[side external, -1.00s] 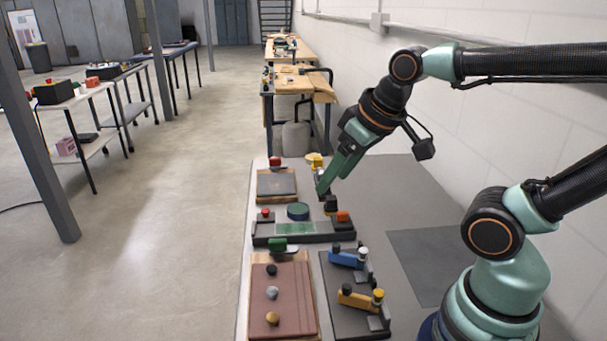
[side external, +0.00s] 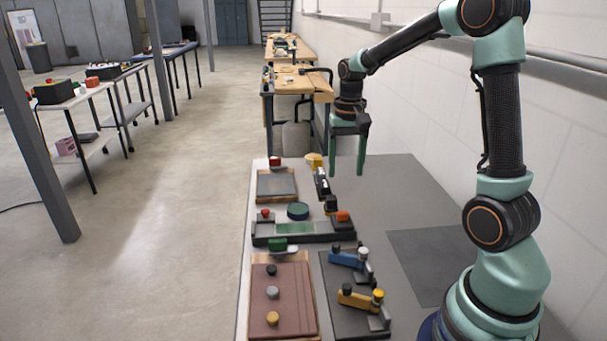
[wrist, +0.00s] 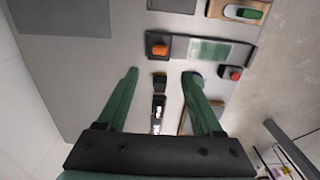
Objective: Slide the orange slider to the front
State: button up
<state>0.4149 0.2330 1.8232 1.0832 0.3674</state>
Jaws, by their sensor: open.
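The orange slider (side external: 342,216) is a small orange block on a dark base. It sits at the right end of the long dark panel (side external: 262,239). In the wrist view the orange slider (wrist: 158,49) is beyond the fingertips, near the middle. My gripper (side external: 346,172) is open and empty, its green fingers pointing down. It hangs above the table, behind the orange slider and apart from it. In the wrist view my gripper (wrist: 160,73) has its fingers spread on both sides of a black lever-like piece (wrist: 159,103).
A green plate (side external: 295,228), a red button (side external: 265,213) and a round green piece (side external: 298,210) are around the panel. A blue lever (side external: 346,259) and a yellow lever (side external: 357,299) stand in front. Bare table (side external: 400,190) lies to the right.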

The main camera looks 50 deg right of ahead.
aim_at(342, 213)
notch_tip(342, 213, down, 12)
jog(key=shift+f, duration=0.1)
dwell(0.5)
grip_shut()
dwell(1.3)
